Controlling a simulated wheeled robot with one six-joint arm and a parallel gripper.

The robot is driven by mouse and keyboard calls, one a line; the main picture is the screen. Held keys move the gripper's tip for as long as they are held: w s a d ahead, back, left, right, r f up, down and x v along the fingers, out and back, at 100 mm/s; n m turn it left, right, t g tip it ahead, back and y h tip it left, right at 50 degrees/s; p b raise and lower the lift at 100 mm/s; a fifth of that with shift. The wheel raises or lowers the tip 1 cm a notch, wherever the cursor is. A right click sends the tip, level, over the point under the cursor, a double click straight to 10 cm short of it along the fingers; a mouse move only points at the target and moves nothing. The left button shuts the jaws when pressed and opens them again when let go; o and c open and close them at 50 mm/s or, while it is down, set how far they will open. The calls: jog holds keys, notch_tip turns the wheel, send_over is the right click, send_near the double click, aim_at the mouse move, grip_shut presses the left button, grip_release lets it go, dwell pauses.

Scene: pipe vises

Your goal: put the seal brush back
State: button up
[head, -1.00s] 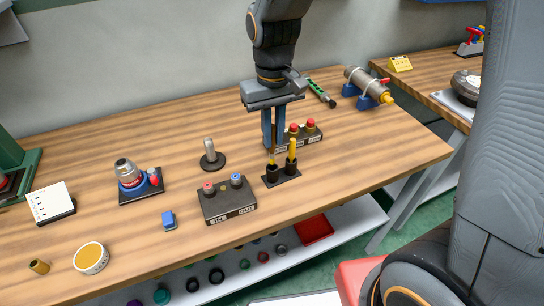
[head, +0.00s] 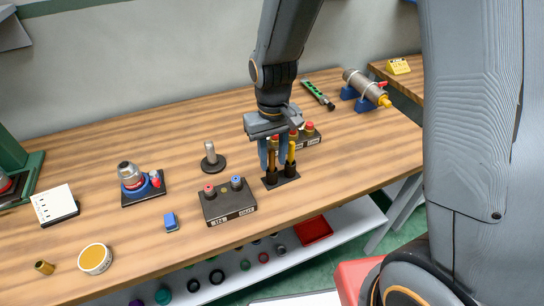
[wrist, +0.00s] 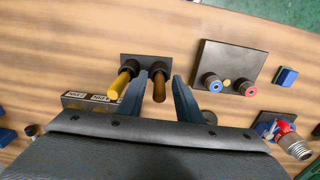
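A dark holder plate (head: 284,180) with two black cups stands near the table's front edge. A brown-handled brush (head: 271,158) stands in its left cup and a yellow-handled brush (head: 291,152) in its right cup. No label shows which is the seal brush. My gripper (head: 268,160) points down over the left cup. The yellow handle (wrist: 122,84) is outside the fingers. The bristles are hidden in the cups.
A block with red knobs (head: 309,134) stands close behind the holder. A dark block with red and blue knobs (head: 228,204) is in front left. A grey upright post (head: 211,157) stands further left. A clamped cylinder (head: 364,84) lies at the back right.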

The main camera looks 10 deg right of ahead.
jog(key=shift+r, duration=0.15)
notch_tip(320, 180, up, 11)
jog(key=b, duration=0.2)
jog(key=shift+r+b, duration=0.15)
jog(key=shift+b, duration=0.25)
jog(key=s+d+f+m, duration=0.1)
jog(key=s+d+f, duration=0.2)
jog(key=d, duration=0.3)
jog(key=s+d+f+m+t, duration=0.1)
jog(key=s+d+f+m, duration=0.1)
jog(key=s+d+f, duration=0.2)
jog(key=shift+d+t, duration=0.3)
jog(key=shift+d, duration=0.85)
jog(key=shift+f, duration=0.15)
